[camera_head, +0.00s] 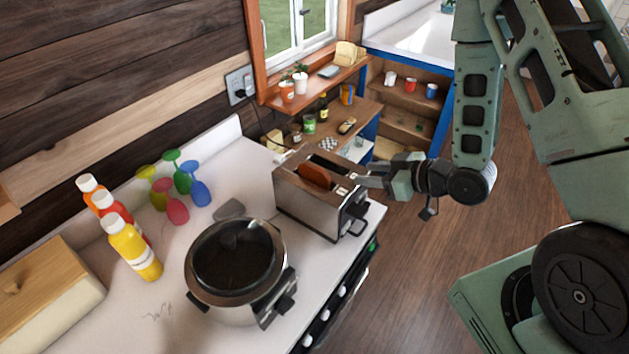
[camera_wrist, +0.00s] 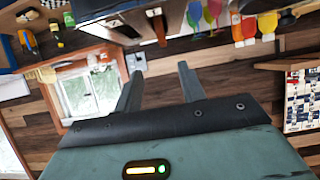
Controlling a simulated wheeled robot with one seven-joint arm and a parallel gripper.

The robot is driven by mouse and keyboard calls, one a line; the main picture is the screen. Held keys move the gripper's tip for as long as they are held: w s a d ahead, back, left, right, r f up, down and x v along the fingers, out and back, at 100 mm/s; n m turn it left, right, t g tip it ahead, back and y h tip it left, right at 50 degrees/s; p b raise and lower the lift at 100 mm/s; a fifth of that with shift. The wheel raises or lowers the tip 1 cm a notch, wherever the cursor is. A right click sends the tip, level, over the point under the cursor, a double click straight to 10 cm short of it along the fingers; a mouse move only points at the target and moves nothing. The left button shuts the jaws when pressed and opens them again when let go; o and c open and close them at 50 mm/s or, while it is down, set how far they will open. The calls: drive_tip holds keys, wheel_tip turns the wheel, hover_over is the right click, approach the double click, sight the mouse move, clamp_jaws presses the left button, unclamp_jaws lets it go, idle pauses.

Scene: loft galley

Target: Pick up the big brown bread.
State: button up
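A brown slice of bread (camera_head: 315,176) stands in a slot of the silver toaster (camera_head: 300,208), with its upper part showing above the top. Its lower part is hidden inside. In the wrist view, the bread (camera_wrist: 160,28) shows near the top edge, beyond my fingertips, against the toaster (camera_wrist: 105,18). My gripper (camera_head: 362,175) is at the right side of the toaster, close to its top edge. In the wrist view, the two fingers of my gripper (camera_wrist: 160,72) are spread apart with nothing between them.
A wooden-topped box (camera_head: 40,285) is at far left. A shelf (camera_head: 322,80) with small items lies beyond the toaster.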

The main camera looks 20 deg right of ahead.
drive_tip(key=b+x, duration=0.4)
drive_tip(key=b, duration=0.4)
drive_tip(key=shift+w+f, duration=0.15)
drive_tip(key=shift+f, duration=0.1)
drive_tip(key=b, duration=0.3)
drive_tip(key=shift+w+a+f+b, duration=0.15)
drive_tip(key=shift+a+b, duration=0.1)
drive_tip(key=shift+b, duration=0.15)
